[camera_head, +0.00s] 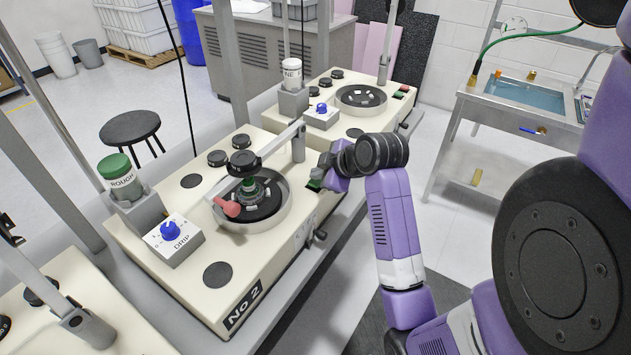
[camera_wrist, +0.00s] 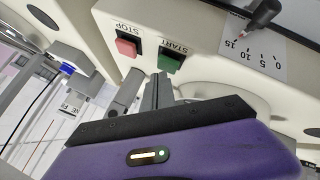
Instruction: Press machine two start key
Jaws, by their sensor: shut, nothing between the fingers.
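Machine two (camera_head: 200,275) is the cream bench unit marked "No 2" in the head view. Its green start key (camera_wrist: 171,59), labelled START, shows in the wrist view, where the lettering is upside down. The red stop key (camera_wrist: 126,46) is beside it on the left. My gripper (camera_wrist: 158,78) is shut and empty, its fingertips just below the start key in the wrist picture. I cannot tell whether they touch it. In the head view my gripper (camera_head: 322,176) is at the machine's right edge, partly hiding the keys.
A lever arm (camera_head: 265,148) spans machine two's round bowl (camera_head: 285,208). A drip box with a blue knob (camera_head: 170,231) and a green-capped ROUGH bottle (camera_head: 121,177) stand on its left. A second machine (camera_head: 350,125) is behind. A dial scale (camera_wrist: 255,55) lies right of the keys.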

